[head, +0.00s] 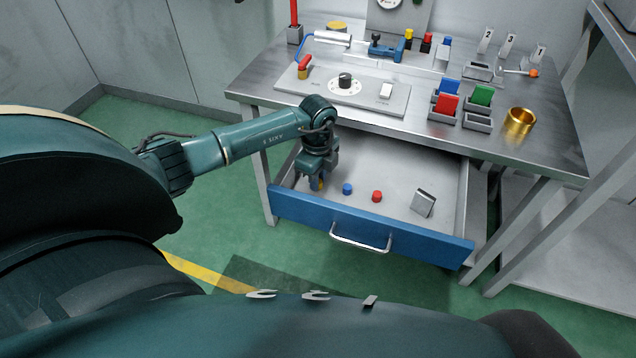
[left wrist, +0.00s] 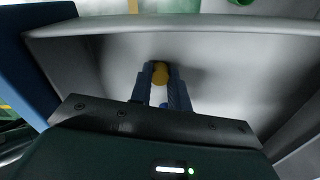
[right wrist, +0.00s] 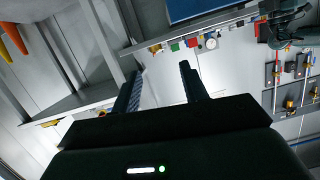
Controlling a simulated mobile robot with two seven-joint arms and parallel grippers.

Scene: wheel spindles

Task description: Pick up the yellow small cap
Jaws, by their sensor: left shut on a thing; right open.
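The yellow small cap (left wrist: 160,70) is between the fingertips of my left gripper (left wrist: 161,80) in the left wrist view. The gripper is shut on it. In the head view my left gripper (head: 317,182) reaches down into the open drawer at its left end, and only a bit of yellow shows by the fingers. A blue small cap (head: 347,189) and a red small cap (head: 377,196) lie on the drawer floor to its right. My right gripper (right wrist: 162,72) is open and empty in the right wrist view, away from the drawer; the head view does not show it.
The drawer has a blue front (head: 300,211) with a metal handle (head: 360,242). A small metal holder (head: 423,202) stands in it at the right. The worktable (head: 540,150) above carries a panel, coloured blocks in trays and a brass cup (head: 519,122).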

